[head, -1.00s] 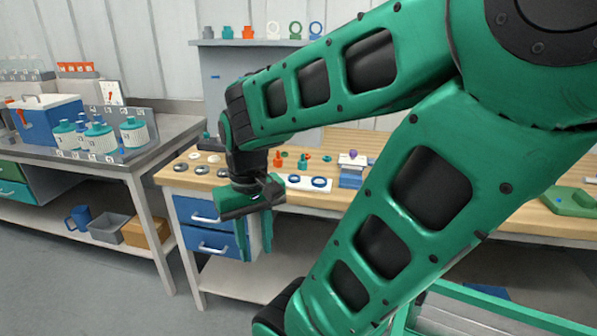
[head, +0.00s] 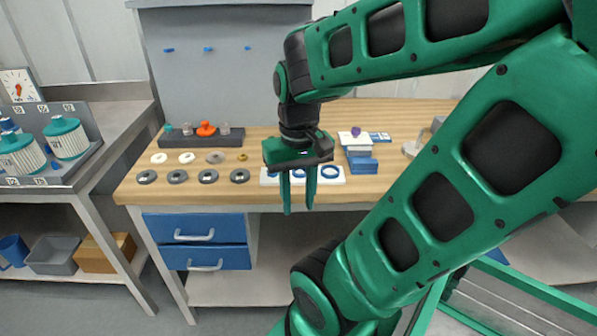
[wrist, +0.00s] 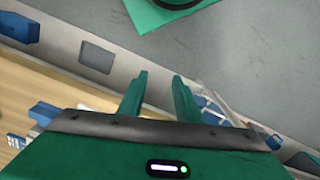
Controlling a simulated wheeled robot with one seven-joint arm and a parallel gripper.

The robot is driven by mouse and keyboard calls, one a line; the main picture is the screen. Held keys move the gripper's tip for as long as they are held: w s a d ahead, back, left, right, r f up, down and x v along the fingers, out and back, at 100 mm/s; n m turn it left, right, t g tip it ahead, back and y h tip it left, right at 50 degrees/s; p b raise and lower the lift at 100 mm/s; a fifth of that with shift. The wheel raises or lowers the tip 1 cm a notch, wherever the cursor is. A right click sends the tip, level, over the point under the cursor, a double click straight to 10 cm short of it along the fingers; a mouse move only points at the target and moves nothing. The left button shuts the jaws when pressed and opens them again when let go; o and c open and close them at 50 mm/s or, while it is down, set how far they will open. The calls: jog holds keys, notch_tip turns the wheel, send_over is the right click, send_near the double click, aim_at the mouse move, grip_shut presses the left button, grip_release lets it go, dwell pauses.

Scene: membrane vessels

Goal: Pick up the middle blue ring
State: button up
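A white strip (head: 341,180) with blue rings lies near the front edge of the wooden bench top in the head view. The right blue ring (head: 330,177) is in clear sight. The middle blue ring (head: 299,178) shows in part between my gripper's fingers, and the left ring is mostly hidden behind a finger. My gripper (head: 298,205) points down, open and empty, with its fingers apart in front of the strip and bench edge. In the wrist view my gripper (wrist: 158,92) also shows open, with no ring between the fingertips.
Several grey rings (head: 208,176) and pale discs lie left of the strip. A dark rack (head: 175,139) stands behind them. A blue block stand (head: 361,161) is close on the right. Blue drawers (head: 205,257) are below the bench top.

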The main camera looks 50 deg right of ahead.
jog(key=o, duration=0.4)
jog(key=shift+a, duration=0.1)
jog(key=shift+o, duration=1.3)
jog(key=shift+w+d+r+m, duration=0.15)
jog(key=shift+d+r+m, duration=0.45)
jog(key=shift+d+r, duration=0.35)
notch_tip(320, 180, up, 2)
jog(key=r+m, duration=0.1)
jog(key=m, duration=1)
send_over(299, 172)
jog(key=f, duration=0.2)
jog(key=d+f, duration=0.1)
jog(key=f, duration=0.1)
jog(key=shift+f, duration=0.4)
jog(key=shift+a+f, duration=0.2)
jog(key=shift+f, duration=0.85)
jog(key=shift+a+f, duration=0.15)
jog(key=shift+f, duration=0.85)
jog(key=shift+a+f, duration=0.2)
jog(key=shift+f, duration=0.85)
